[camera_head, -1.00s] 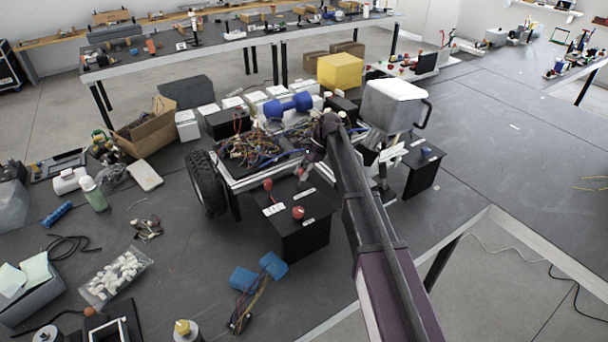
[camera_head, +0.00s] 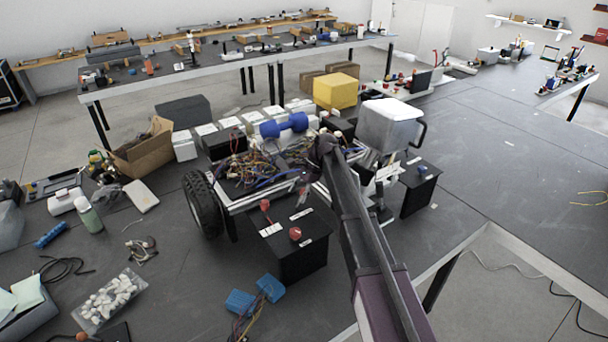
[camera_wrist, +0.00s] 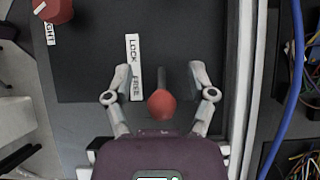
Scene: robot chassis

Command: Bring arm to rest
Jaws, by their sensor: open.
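In the wrist view my gripper (camera_wrist: 153,82) is open, its two fingers spread on either side of a red-tipped lever (camera_wrist: 162,104). I cannot tell whether they touch it. The lever stands by a white "LOCK / FREE" label (camera_wrist: 134,68) on a black panel. A red knob (camera_wrist: 55,10) is at the top left of that view. In the head view my dark arm reaches up to the chassis and bends down; my gripper is small and hard to make out there. The black box (camera_head: 290,262) below it carries a red knob (camera_head: 295,234) and a red-tipped lever (camera_head: 265,205).
The chassis has a black wheel (camera_head: 203,204), tangled wires (camera_head: 250,172) and a blue dumbbell-shaped part (camera_head: 284,125). A grey container (camera_head: 388,125) and a yellow box (camera_head: 335,90) stand behind. Blue blocks (camera_head: 240,302) lie in front. The table on the right (camera_head: 500,140) is largely clear.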

